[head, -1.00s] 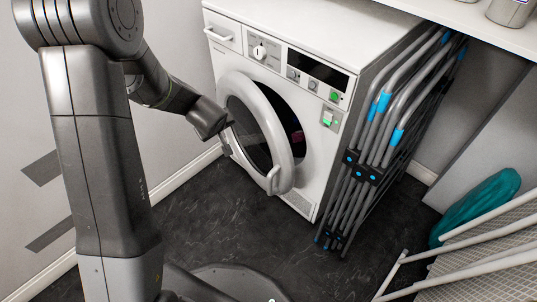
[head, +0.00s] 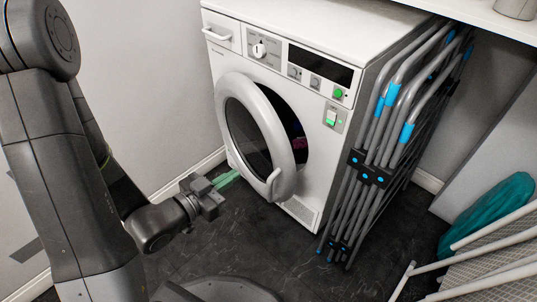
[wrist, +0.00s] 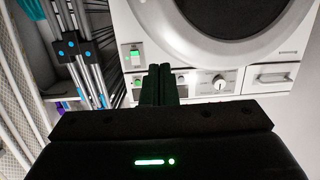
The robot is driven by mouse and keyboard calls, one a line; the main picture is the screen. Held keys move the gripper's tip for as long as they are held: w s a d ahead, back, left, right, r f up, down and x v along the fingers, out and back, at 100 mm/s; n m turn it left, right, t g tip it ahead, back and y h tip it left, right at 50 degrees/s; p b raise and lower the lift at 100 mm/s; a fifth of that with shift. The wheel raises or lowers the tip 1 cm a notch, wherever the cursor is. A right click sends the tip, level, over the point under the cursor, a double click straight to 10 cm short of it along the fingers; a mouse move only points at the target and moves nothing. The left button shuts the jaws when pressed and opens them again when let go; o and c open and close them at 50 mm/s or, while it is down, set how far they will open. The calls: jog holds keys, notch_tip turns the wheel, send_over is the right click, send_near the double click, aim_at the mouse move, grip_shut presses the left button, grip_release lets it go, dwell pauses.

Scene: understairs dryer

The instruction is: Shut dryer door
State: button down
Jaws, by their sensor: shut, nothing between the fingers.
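The white dryer (head: 318,109) stands against the wall, with its round door (head: 229,93) ajar. The door appears hinged at its left, and its free right edge stands out from the front. A dark gap with some coloured laundry (head: 298,131) shows to its right. The door handle (head: 274,184) is low on the free edge. My gripper (head: 232,177) is shut and empty, low at the left of the door, near the dryer's bottom left corner. I cannot tell whether it touches. The wrist view shows my gripper (wrist: 160,72) before the upside-down dryer front (wrist: 228,87).
Folded metal racks (head: 375,160) with blue clips lean along the dryer's right side. A teal bag (head: 487,213) and white-framed rack (head: 480,262) are at lower right. A white worktop (head: 470,12) edges the upper right. Dark floor (head: 300,262) is clear before the dryer.

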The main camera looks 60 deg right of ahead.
aim_at(276, 147)
jog(key=b+x, duration=0.2)
jog(key=x, duration=1.2)
jog(key=shift+s+r, duration=0.1)
